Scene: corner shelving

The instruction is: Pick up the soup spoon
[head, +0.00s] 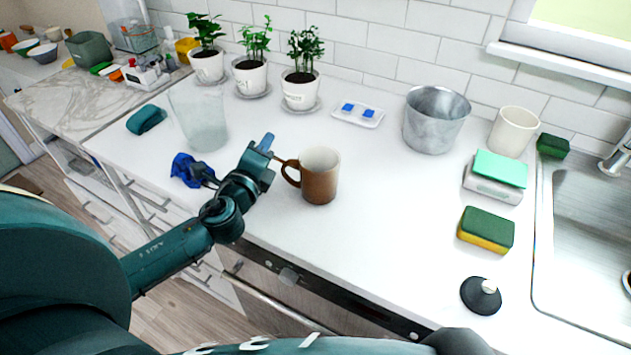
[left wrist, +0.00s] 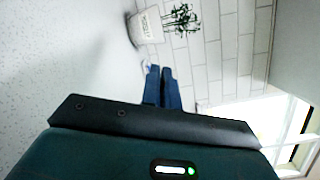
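I cannot make out a soup spoon in either view. My left gripper (head: 267,142) is over the counter, just left of a brown and white mug (head: 320,178), with its fingertips pointing toward the back wall. In the left wrist view its two blue fingers (left wrist: 161,72) lie close together, with nothing visible between them. A short brown piece shows between the gripper and the mug handle; I cannot tell whether it is part of the mug. My right gripper is not in view.
A glass vase (head: 200,120) and a crumpled blue item (head: 187,170) stand left of my gripper. Potted plants (head: 301,88) line the wall. A metal bucket (head: 435,120), sponge (head: 486,230) and sink (head: 590,220) are to the right. The counter's front middle is clear.

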